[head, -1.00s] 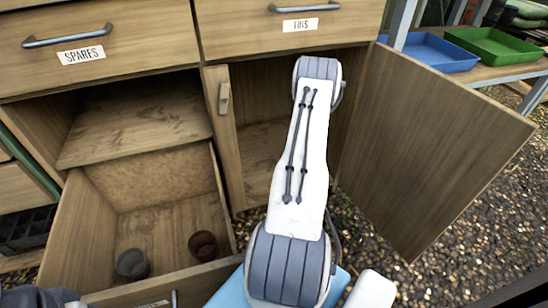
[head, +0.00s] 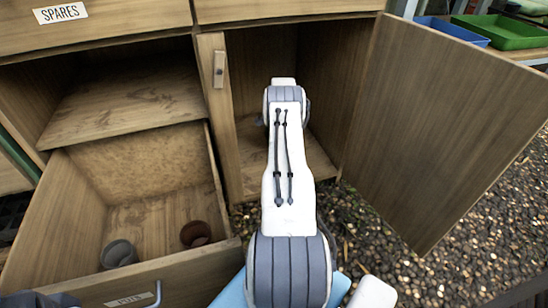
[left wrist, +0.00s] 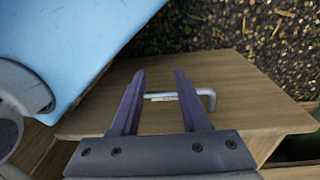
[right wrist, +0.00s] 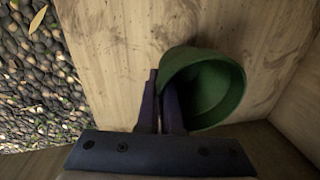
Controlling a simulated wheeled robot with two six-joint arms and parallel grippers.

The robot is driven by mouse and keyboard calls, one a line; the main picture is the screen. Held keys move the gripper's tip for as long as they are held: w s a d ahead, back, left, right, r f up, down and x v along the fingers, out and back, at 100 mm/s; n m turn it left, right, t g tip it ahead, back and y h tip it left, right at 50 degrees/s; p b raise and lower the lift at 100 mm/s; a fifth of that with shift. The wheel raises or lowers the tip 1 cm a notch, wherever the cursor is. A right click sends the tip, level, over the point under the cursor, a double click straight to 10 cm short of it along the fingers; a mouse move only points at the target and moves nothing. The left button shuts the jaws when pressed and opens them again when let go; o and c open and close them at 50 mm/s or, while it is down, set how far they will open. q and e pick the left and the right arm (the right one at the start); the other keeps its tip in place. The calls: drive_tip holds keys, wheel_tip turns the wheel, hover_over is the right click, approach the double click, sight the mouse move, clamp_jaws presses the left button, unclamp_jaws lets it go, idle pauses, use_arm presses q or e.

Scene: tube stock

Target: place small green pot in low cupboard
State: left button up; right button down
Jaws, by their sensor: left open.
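The small green pot (right wrist: 205,85) is in the right wrist view, tipped with its open mouth facing the camera. My right gripper (right wrist: 160,85) has its fingers close together at the pot's near wall, appearing to pinch it. Wooden boards of the low cupboard (right wrist: 110,50) lie behind it. In the head view my right arm reaches into the open low cupboard (head: 262,70), hiding the pot and right gripper. My left gripper (left wrist: 158,80) is open and empty, its fingers on either side of the drawer handle (left wrist: 207,97).
The cupboard door (head: 440,130) stands open at right. A pulled-out drawer (head: 85,215) at left holds a grey pot (head: 118,254) and a brown pot (head: 195,234). Blue (head: 450,30) and green (head: 500,33) trays sit at upper right. Gravel (head: 370,240) covers the ground.

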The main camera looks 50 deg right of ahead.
drive_tip(key=shift+w+a+f+b, duration=0.2)
drive_tip(key=shift+w+f+b, duration=0.1)
drive_tip(key=shift+w+f, duration=0.4)
wheel_tip(320, 180, down, 4)
drive_tip(key=b, duration=0.3)
drive_tip(key=shift+w+r, duration=0.1)
drive_tip(key=shift+w, duration=0.05)
drive_tip(key=shift+r, duration=0.15)
drive_tip(key=shift+f, duration=0.2)
drive_tip(key=c, duration=1.1)
unclamp_jaws()
use_arm(q)
wheel_tip(320, 180, down, 5)
drive_tip(key=shift+r, duration=0.1)
use_arm(e)
drive_tip(key=r+p, duration=0.2)
drive_tip(key=r, duration=0.1)
drive_tip(key=r+p, duration=0.2)
drive_tip(key=r, duration=0.2)
drive_tip(key=s+a+r+p, duration=0.1)
drive_tip(key=r+p, duration=0.1)
drive_tip(key=r, duration=0.2)
drive_tip(key=shift+r+p, duration=0.1)
drive_tip(key=shift+p, duration=0.3)
use_arm(q)
wheel_tip(320, 180, up, 8)
drive_tip(key=shift+f, duration=0.2)
use_arm(e)
drive_tip(key=shift+s+r, duration=0.15)
drive_tip(key=shift+r, duration=0.4)
